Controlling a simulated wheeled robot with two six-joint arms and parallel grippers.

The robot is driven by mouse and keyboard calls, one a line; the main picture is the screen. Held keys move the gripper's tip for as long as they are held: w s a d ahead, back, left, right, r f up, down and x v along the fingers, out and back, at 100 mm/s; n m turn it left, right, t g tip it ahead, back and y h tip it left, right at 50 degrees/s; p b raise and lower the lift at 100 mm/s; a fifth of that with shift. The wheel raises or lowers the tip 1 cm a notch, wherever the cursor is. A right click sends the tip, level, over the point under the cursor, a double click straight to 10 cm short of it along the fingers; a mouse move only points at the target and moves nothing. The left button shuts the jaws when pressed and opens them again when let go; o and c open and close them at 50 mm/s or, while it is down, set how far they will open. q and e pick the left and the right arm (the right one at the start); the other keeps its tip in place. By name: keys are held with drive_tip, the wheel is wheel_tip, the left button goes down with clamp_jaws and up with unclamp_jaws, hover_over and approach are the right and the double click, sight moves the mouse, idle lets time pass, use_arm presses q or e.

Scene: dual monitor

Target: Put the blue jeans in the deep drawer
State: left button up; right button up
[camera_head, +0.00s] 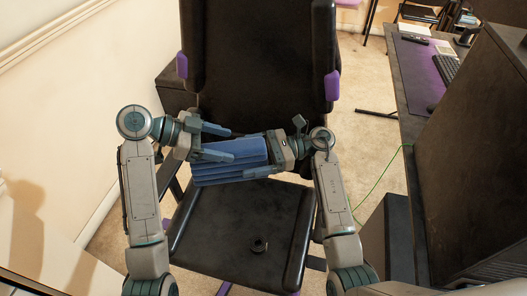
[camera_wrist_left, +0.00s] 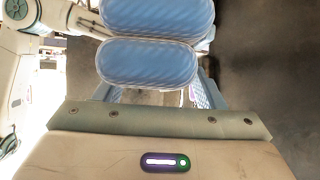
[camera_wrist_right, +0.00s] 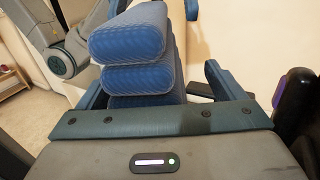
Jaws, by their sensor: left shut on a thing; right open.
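The folded blue jeans (camera_head: 232,160) are held above the seat of a black chair, between my two grippers. Their stacked, rounded folds fill the upper middle of the left wrist view (camera_wrist_left: 148,62) and show in the right wrist view (camera_wrist_right: 130,32). My left gripper (camera_head: 220,142) is shut on the jeans from the left. My right gripper (camera_head: 248,155) is open at their right end, with its fingers on either side of them; I cannot tell whether they touch. No deep drawer can be made out for certain.
A desk (camera_head: 400,85) with a keyboard (camera_head: 447,68) is at right. A green cable (camera_head: 378,183) hangs there.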

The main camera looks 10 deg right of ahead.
drive_tip(key=shift+a, duration=0.2)
drive_tip(key=c, duration=1.3)
use_arm(q)
drive_tip(key=o, duration=1.8)
use_arm(e)
drive_tip(key=shift+c, duration=0.4)
